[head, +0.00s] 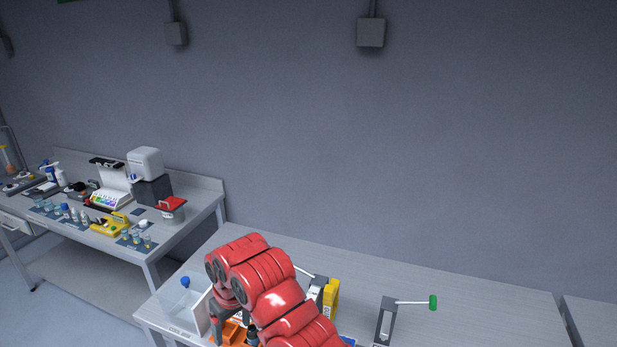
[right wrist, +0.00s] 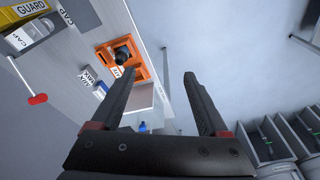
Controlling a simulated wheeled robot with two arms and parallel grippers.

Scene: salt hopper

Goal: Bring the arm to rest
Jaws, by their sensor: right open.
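My right arm (head: 285,300) is red and reaches in from the bottom of the head view over the near bench. Its right gripper (head: 222,318) hangs low over the left part of that bench, partly hidden by the arm. In the right wrist view the right gripper (right wrist: 159,73) has its two dark fingers wide apart, with nothing between them. An orange holder with a black knob (right wrist: 139,69) lies beyond the left finger. My left gripper is in neither view.
The near bench (head: 480,305) carries a white open bin (head: 191,318), a yellow box (head: 331,299) and a stand with a green-knobbed lever (head: 432,302). A red-tipped lever (right wrist: 37,99) shows in the wrist view. Grey bins (right wrist: 285,140) stand at its right.

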